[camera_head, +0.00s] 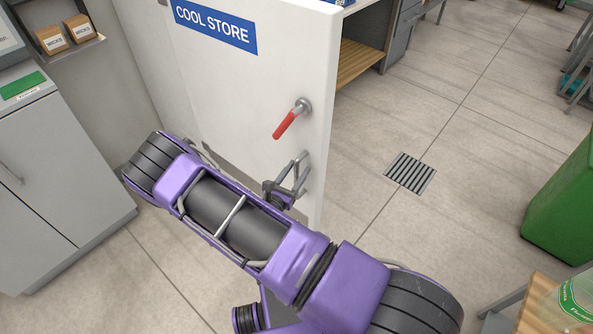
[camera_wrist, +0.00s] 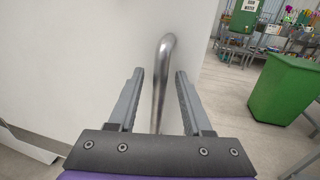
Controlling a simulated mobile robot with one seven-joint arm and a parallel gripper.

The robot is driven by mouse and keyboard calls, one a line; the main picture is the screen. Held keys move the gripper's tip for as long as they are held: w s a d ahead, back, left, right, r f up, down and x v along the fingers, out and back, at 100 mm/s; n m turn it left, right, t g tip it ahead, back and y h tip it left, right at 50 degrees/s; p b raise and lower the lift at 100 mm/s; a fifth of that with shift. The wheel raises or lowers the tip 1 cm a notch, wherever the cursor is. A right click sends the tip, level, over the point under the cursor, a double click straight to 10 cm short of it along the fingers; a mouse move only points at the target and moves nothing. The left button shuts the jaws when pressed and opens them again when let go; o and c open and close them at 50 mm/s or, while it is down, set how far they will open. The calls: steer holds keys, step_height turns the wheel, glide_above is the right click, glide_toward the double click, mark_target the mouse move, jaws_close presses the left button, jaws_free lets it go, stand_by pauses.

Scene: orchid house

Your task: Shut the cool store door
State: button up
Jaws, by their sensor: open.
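The white cool store door (camera_head: 240,90) stands swung out, with a blue "COOL STORE" sign (camera_head: 215,26) on its face. A lever with a red grip (camera_head: 288,122) sits near its free edge. Below the lever, my gripper (camera_head: 288,184) is close against the door face. In the wrist view, a curved metal bar handle (camera_wrist: 164,70) on the door (camera_wrist: 85,60) stands between the two grey fingers of my gripper (camera_wrist: 159,85). The fingers are open, with gaps on both sides of the bar. My arm hides the lower part of the door.
A grey cabinet (camera_head: 55,175) stands at the left, below a shelf with small brown boxes (camera_head: 65,34). A green bin (camera_head: 565,200) and a wooden table (camera_head: 545,300) are at the right. The tiled floor around the drain grate (camera_head: 410,173) is clear.

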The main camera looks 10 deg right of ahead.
jaws_close()
stand_by(1.4)
